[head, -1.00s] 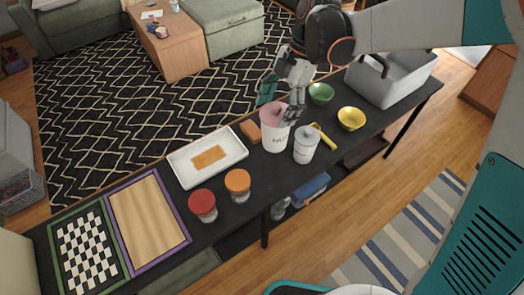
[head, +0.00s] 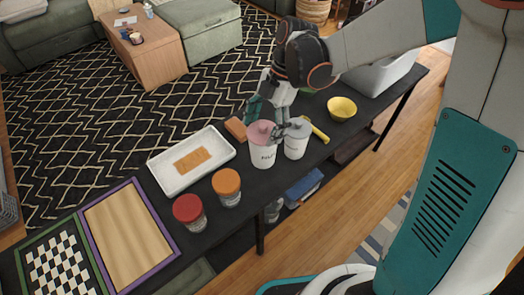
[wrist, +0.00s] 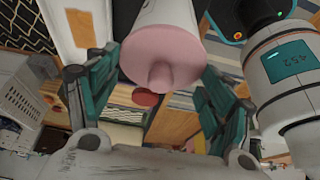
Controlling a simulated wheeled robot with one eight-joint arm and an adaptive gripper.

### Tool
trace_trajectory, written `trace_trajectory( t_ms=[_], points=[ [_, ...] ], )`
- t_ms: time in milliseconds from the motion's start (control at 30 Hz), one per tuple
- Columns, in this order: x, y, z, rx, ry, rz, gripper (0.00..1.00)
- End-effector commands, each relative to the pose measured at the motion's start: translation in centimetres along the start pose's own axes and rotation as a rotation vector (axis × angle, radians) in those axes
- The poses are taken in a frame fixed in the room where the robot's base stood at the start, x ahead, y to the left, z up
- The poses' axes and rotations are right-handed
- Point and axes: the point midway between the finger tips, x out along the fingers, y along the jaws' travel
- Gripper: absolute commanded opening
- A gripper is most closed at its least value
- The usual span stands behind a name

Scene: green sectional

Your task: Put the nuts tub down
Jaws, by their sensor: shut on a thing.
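The nuts tub (head: 263,155), white with a pink knobbed lid, is upright over the dark table (head: 256,194) in the head view. My gripper (head: 268,121) comes down from above and is shut on it near the lid. I cannot tell whether its base touches the table. In the wrist view the pink lid (wrist: 160,62) faces the camera, between the teal fingers of my gripper (wrist: 158,85). A similar white tub with a grey lid (head: 296,143) stands close on the right.
Jars with orange (head: 227,187) and red (head: 189,212) lids stand front left. A white tray (head: 170,181), an orange block (head: 235,129), a yellow-handled tool (head: 318,132), a yellow bowl (head: 342,108) and a grey bin (head: 383,76) are nearby. A strip of table front of the tub is bare.

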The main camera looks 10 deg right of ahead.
Motion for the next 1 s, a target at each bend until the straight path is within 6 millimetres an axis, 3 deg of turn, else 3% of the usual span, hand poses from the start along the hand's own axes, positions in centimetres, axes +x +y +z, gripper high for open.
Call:
trace_trajectory(
  t_ms=[33, 133, 433, 700, 1000],
  points=[
    [1.4, 0.1, 0.6, 0.0, 0.0, 0.0, 0.22],
    [3.0, 0.0, 1.2, 0.0, 0.0, 0.0, 0.22],
    [4.9, 0.0, 2.0, 0.0, 0.0, 0.0, 0.22],
    [8.2, 0.1, 3.4, 0.0, 0.0, 0.0, 0.22],
    [8.3, 0.0, 3.4, 0.0, 0.0, 0.0, 0.22]
  ],
)
